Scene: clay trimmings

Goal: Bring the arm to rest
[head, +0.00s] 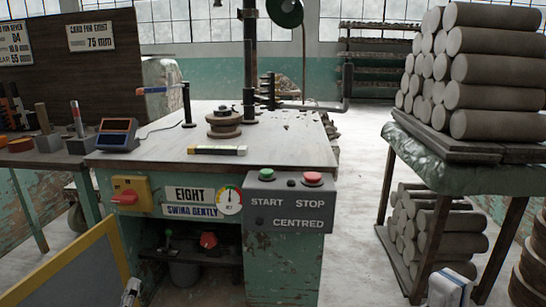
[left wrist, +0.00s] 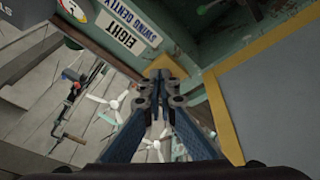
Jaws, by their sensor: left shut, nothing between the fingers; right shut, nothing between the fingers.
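My left gripper (left wrist: 163,82) is shut and empty in the left wrist view, its two fingertips together. In the head view a small white part of my left arm shows at the bottom left edge, and a white part of my right arm at the bottom right. The fingers of my right gripper are not seen. Which arm the task means is not clear from the frames. On the bench (head: 165,158) a dark upright post (head: 249,60) carries a horizontal dark arm (head: 310,107) that reaches right past the bench top.
A grey control box (head: 285,203) with START, STOP and CENTRED markings hangs on the bench front. A yellow-framed panel (head: 75,270) stands at the lower left; it also shows in the left wrist view (left wrist: 222,120). Stacked clay logs (head: 495,95) fill a rack at right. The floor between is clear.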

